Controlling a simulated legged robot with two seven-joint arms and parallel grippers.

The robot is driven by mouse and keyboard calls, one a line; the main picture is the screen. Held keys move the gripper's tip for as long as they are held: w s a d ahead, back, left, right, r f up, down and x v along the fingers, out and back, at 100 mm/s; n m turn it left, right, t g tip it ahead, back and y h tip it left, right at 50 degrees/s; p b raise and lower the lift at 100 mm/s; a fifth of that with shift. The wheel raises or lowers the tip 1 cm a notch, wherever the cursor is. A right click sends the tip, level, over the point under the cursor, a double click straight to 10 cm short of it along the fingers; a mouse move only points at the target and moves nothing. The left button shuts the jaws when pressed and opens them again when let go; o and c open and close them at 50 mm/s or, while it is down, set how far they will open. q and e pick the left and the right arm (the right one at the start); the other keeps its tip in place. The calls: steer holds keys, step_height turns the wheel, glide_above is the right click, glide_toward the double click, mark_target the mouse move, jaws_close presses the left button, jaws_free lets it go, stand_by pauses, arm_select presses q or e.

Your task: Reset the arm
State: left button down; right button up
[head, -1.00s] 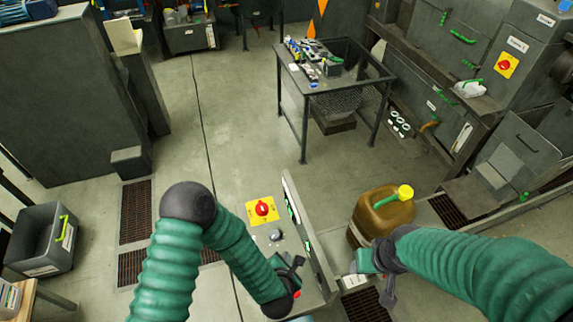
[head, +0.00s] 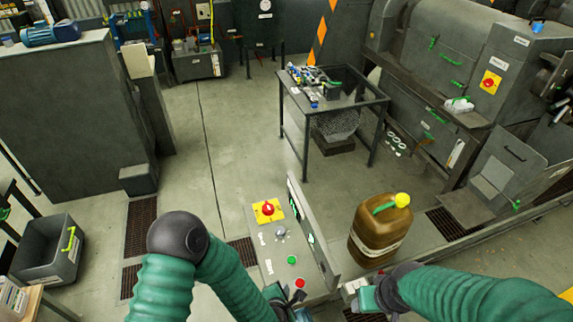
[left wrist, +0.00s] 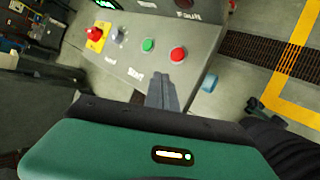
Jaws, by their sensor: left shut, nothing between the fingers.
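My left arm comes in from the lower left in the head view, and its gripper (head: 286,312) is partly cut off at the bottom edge. In the left wrist view the left gripper's fingers (left wrist: 164,92) are together and empty, in front of the control panel (left wrist: 133,35). The panel (head: 277,243) carries a red knob on a yellow plate (head: 268,209), a green button (head: 292,260) and a red button (head: 300,283).
A brown jug with a yellow cap (head: 376,232) stands just beyond my right arm. A dark worktable (head: 350,98) with tools stands further back. A machine (head: 433,72) fills the back right. A grey bin (head: 45,250) is at the left. The middle floor is clear.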

arm_select(q)
steer(key=m+b, duration=0.1)
steer(key=w+a+m+b, duration=0.1)
steer(key=m, duration=0.1)
steer(key=f+m+g+b, duration=0.1)
steer(key=m, duration=0.1)
steer(key=shift+w+a+f, duration=0.1)
steer(key=shift+w+a, duration=0.2)
steer(key=s+a+m+g+y+b, duration=0.1)
steer(key=s+a+m+g+b, duration=0.1)
steer(key=s+a+m+b, duration=0.4)
steer(key=s+a+r+m+g+b, duration=0.1)
steer(key=s+a+m+g+b, duration=0.2)
steer(key=s+a+m+b, duration=0.3)
steer(key=a+m+b, duration=0.1)
steer(key=a+m, duration=0.4)
steer(key=shift+s+a+r+m+y, duration=0.15)
steer(key=shift+s+m+y, duration=0.1)
steer(key=shift+m+y, duration=0.15)
steer(key=shift+w, duration=0.1)
